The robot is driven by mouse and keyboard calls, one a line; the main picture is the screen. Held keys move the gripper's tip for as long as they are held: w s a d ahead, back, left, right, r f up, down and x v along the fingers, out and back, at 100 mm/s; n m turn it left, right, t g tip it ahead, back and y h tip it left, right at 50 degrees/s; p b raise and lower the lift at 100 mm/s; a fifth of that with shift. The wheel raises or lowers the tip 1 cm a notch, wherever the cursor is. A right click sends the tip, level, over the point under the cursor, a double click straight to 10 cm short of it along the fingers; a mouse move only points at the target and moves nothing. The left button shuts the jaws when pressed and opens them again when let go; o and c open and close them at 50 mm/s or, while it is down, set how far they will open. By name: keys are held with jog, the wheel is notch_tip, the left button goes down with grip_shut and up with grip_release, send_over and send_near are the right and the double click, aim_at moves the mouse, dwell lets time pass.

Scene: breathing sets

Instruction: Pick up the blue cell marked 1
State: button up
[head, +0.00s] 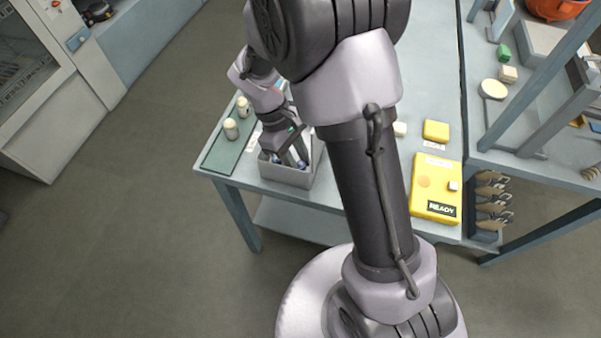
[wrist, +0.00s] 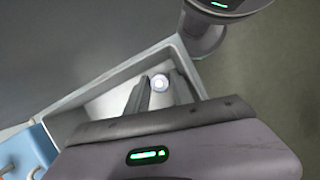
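A grey open bin (head: 287,176) stands at the front left of the table; it also fills the middle of the wrist view (wrist: 98,92). My gripper (head: 294,159) points down into it, its two fingers apart. Small blue bits show by the fingers in the bin (head: 303,164). In the wrist view, a small round cell (wrist: 161,82) with a pale top and bluish rim stands in the bin by the fingertips (wrist: 152,88). Its number cannot be read. I see no cell held between the fingers.
Two cream-topped cells (head: 231,128) stand on a green mat (head: 217,153) left of the bin. A yellow box labelled READY (head: 430,190) and a yellow block (head: 436,130) lie on the right. My arm hides the table's middle.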

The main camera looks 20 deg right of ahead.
jog(key=shift+f, duration=0.25)
grip_shut()
jog(key=shift+r, duration=0.1)
